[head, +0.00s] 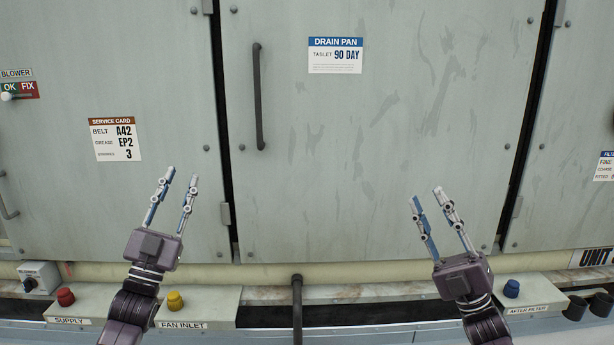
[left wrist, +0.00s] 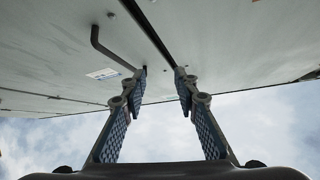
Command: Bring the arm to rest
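My left gripper (head: 182,180) points up in front of the grey panels, left of the middle in the head view. Its two fingers are apart with nothing between them; they also show spread in the left wrist view (left wrist: 160,75). My right gripper (head: 427,196) points up in front of the drain pan door (head: 380,170), right of the middle. Its fingers are also apart and empty. Neither gripper appears to hold anything. I cannot tell how far the fingertips are from the panels.
A dark door handle (head: 258,95) stands out from the middle door. Below are a ledge with a red knob (head: 66,297), a yellow knob (head: 175,301) and a blue knob (head: 511,288), and a dark pipe (head: 297,310). A toggle switch box (head: 40,277) sits at left.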

